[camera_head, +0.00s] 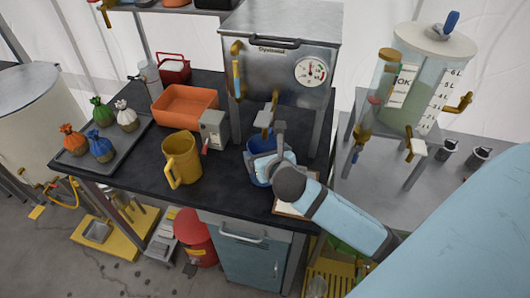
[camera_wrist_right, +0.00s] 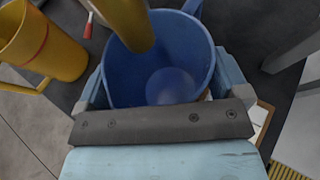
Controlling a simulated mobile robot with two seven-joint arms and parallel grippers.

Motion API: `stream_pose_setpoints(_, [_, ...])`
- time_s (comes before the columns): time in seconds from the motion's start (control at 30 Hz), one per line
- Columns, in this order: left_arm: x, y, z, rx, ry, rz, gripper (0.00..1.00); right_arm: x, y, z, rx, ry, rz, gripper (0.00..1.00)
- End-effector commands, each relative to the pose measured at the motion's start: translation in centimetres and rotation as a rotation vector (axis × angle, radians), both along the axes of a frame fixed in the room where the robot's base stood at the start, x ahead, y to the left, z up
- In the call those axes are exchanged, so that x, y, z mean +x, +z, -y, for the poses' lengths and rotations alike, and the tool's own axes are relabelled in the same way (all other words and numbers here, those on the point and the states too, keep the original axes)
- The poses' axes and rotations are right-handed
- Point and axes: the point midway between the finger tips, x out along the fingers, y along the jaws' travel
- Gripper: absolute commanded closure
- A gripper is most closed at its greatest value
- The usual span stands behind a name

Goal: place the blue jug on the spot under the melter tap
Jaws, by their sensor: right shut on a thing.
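The blue jug (camera_head: 257,172) is in front of the steel melter (camera_head: 283,60), below the melter tap (camera_head: 266,118). My right gripper (camera_head: 272,162) is shut on the jug, and its arm hides part of the jug's right side. In the right wrist view the jug (camera_wrist_right: 190,42) stands between the fingers of my right gripper (camera_wrist_right: 155,95), open end toward the camera. A yellow spout (camera_wrist_right: 128,22) overlaps the jug's mouth there. I cannot tell whether the jug's base touches the table. The spot itself is hidden. My left gripper is not in view.
A yellow jug (camera_head: 182,158) and a grey switch box (camera_head: 213,130) stand left of the blue jug on the dark table (camera_head: 225,185). An orange bin (camera_head: 186,106) and a tray (camera_head: 88,158) of small tied bags are farther left. A clear tank (camera_head: 430,75) stands right.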

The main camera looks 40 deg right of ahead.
Motion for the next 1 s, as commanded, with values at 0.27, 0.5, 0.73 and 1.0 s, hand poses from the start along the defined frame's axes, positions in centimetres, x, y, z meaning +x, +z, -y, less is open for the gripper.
stream_pose_setpoints(0.27, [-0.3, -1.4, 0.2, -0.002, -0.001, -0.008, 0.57, -0.4, -0.7, -0.4, -0.001, 0.001, 0.000, 0.36])
stream_pose_setpoints(0.5, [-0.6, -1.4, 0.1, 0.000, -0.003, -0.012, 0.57, -0.4, -0.9, -0.4, -0.001, 0.000, 0.000, 0.00])
stream_pose_setpoints(0.73, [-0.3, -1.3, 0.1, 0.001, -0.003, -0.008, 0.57, -0.4, -0.9, -0.4, -0.001, 0.001, 0.000, 0.00])
stream_pose_setpoints(1.0, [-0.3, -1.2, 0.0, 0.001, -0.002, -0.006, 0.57, -3.2, 0.6, -1.2, -0.001, 0.004, 0.000, 0.00])
